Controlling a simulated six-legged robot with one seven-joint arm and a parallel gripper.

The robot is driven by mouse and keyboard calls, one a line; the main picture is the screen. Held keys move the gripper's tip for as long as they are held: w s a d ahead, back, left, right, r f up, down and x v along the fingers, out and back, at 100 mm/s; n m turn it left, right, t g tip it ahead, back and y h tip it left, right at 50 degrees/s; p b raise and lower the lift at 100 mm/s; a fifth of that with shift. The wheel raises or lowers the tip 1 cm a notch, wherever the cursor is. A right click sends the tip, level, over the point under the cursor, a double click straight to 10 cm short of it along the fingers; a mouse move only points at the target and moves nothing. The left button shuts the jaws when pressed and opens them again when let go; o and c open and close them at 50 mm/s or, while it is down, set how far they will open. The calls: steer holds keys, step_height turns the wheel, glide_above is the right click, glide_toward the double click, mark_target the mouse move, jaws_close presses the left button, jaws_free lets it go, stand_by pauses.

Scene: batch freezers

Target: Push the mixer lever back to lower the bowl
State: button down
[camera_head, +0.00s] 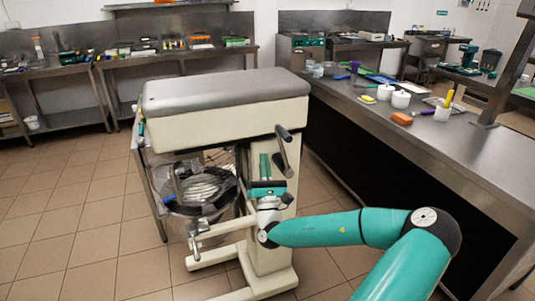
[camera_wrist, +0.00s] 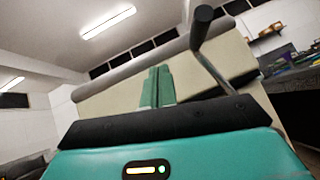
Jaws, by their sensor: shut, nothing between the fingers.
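The mixer (camera_head: 225,130) is a cream machine with a grey top, standing in the middle of the head view. Its lever (camera_head: 283,148) is a metal rod with a black grip on the mixer's right side; it also shows in the wrist view (camera_wrist: 201,30), leaning up and left. The bowl area (camera_head: 205,190) with a wire guard is at the mixer's left, partly hidden. My gripper (camera_head: 264,158) has its teal fingers shut and empty, pointing up just left of the lever. In the wrist view the fingers (camera_wrist: 157,80) stand apart from the lever, in front of the cream housing.
A steel counter (camera_head: 450,150) runs along the right, with white pots (camera_head: 400,99) and an orange block (camera_head: 402,118) on it. More steel tables (camera_head: 180,55) line the back wall. Tiled floor (camera_head: 75,200) is clear at left.

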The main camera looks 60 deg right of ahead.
steer(key=a, duration=0.1)
steer(key=s+a+f, duration=0.1)
steer(key=a, duration=0.1)
steer(key=a+f, duration=0.1)
steer(key=a, duration=0.1)
steer(key=shift+s+a, duration=0.15)
steer(key=shift+s, duration=0.05)
